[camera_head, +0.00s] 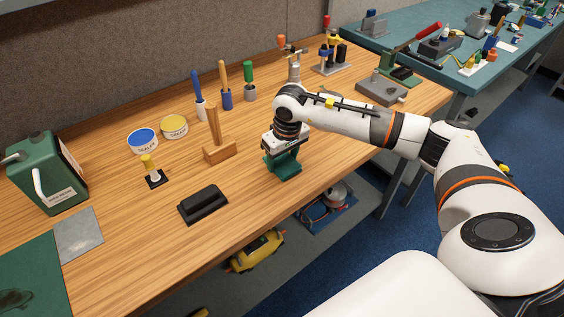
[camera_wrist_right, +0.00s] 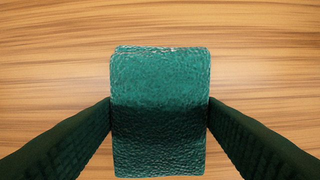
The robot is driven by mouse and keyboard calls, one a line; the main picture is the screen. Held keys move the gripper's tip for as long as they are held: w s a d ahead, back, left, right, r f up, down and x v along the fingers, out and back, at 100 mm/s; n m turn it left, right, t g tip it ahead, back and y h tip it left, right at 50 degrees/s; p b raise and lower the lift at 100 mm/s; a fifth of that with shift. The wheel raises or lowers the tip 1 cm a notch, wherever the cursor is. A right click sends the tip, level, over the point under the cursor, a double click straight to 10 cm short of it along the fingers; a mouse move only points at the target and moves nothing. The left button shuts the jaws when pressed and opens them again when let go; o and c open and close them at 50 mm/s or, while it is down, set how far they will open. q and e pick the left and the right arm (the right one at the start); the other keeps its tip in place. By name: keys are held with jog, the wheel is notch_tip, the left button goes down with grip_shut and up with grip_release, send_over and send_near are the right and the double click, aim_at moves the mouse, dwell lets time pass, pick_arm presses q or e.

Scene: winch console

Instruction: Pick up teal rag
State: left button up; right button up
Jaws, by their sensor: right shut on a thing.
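The teal rag (camera_head: 284,165) is a folded, textured teal block near the front edge of the wooden table. My right gripper (camera_head: 281,156) comes down over it from above. In the right wrist view the teal rag (camera_wrist_right: 160,110) sits between the two dark fingers of my right gripper (camera_wrist_right: 158,112), which touch its left and right sides. The gripper is shut on it. Whether the rag touches the table is hard to tell. My left gripper is not in view.
A wooden stand (camera_head: 219,150) and a black block (camera_head: 203,204) lie to the left on the wooden table (camera_head: 150,235). Tool holders stand behind. A green can (camera_head: 46,180) is at far left. A grey-green tool (camera_head: 381,92) is at the right. Clear wood lies front left.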

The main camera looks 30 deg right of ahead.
aim_at(282, 160)
notch_tip(282, 160, up, 9)
jog(key=shift+f+b, duration=0.1)
jog(key=shift+b, duration=0.95)
jog(key=shift+r, duration=0.65)
